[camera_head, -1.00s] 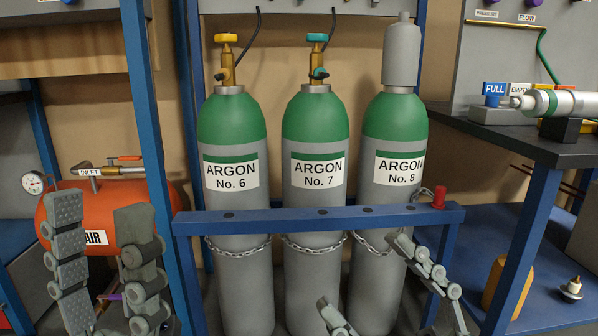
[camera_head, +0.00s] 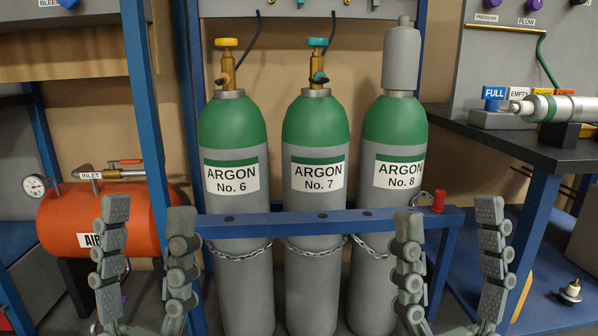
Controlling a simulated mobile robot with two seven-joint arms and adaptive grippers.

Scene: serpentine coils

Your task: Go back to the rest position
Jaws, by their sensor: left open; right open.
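My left gripper (camera_head: 148,245) is open and empty at the lower left, its two fingers upright and apart, in front of the orange air tank and the blue post. My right gripper (camera_head: 450,250) is open and empty at the lower right, its fingers upright and apart, in front of the right end of the blue rail. Both stand at about the same height in the picture, on either side of the argon cylinders. No object is between the fingers of either one.
Argon cylinders No. 6 (camera_head: 232,185), No. 7 (camera_head: 316,185) and No. 8 (camera_head: 393,185) stand chained behind a blue rail (camera_head: 316,224). An orange air tank (camera_head: 75,215) is at left. A dark bench (camera_head: 540,146) at right bears a small cylinder (camera_head: 570,106).

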